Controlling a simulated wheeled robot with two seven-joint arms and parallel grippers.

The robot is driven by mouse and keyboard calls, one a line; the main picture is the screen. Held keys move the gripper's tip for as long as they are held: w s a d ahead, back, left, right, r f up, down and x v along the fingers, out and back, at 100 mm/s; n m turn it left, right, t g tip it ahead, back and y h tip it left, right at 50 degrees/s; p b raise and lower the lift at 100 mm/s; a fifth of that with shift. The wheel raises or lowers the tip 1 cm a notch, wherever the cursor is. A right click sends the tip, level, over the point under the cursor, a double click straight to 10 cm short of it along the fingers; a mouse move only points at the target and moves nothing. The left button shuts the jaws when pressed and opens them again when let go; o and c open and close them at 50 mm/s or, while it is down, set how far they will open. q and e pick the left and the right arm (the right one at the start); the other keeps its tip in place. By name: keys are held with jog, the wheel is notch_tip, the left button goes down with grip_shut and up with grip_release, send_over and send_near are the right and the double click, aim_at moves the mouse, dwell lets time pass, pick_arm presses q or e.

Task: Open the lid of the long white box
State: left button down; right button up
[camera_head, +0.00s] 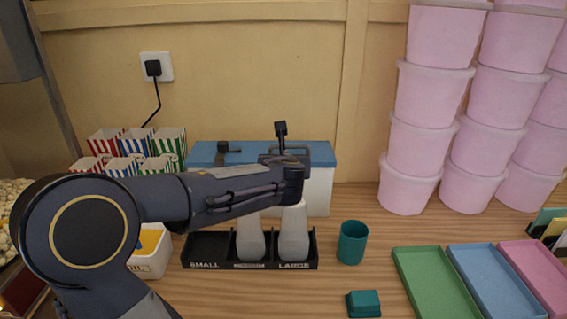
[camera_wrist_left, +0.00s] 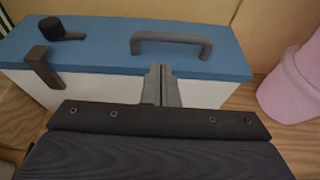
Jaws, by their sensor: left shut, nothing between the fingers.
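The long white box (camera_head: 319,192) stands against the back wall, with its blue lid (camera_head: 204,152) lying flat and shut. The lid has a dark bar handle (camera_wrist_left: 172,40), which my wrist partly covers in the head view. A dark angled piece (camera_wrist_left: 41,66) sits at the lid's front left edge, with a dark round knob (camera_wrist_left: 60,29) behind it. My left gripper (camera_wrist_left: 162,71) is shut and empty, its tips at the lid's front edge, just short of the handle in the wrist view. I cannot tell whether they touch the lid. My right gripper is not in view.
A black rack (camera_head: 205,266) with pale bottles stands in front of the box. Striped cartons (camera_head: 125,141) are left, stacked pink tubs (camera_head: 428,90) right. A teal cup (camera_head: 352,242), a teal block (camera_head: 363,303) and coloured trays (camera_head: 437,284) occupy the front right.

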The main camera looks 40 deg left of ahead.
pick_arm(q)
jog(key=x, duration=0.5)
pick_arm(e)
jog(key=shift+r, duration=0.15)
